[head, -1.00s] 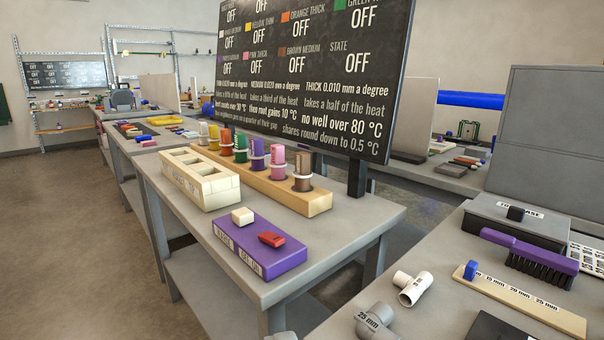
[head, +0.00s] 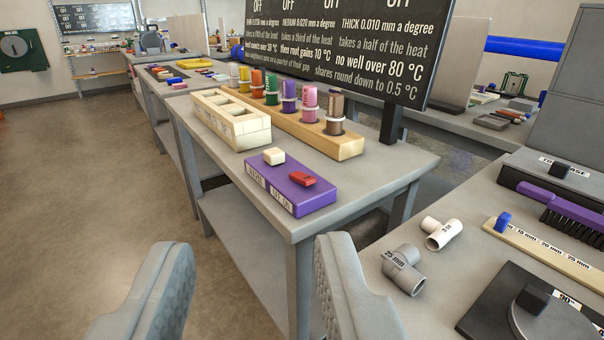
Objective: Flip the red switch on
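The red switch (head: 302,179) is a small red rocker on the right part of the purple box (head: 316,196). A cream block-shaped switch or button (head: 274,156) sits on the left part of the same box. The box lies at the front corner of the grey table (head: 388,180). Lettering on its front face is too small to read surely. My gripper (head: 245,290) is open and empty, its two grey fingers wide apart at the bottom of the view. It is nearer than the box and apart from it.
Behind the box are a cream slotted block (head: 233,128) and a wooden rack (head: 348,147) with several coloured spools. A black display board (head: 350,45) stands behind them. At right, another bench holds grey (head: 404,268) and white (head: 442,232) pipe tees and a purple brush (head: 562,206).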

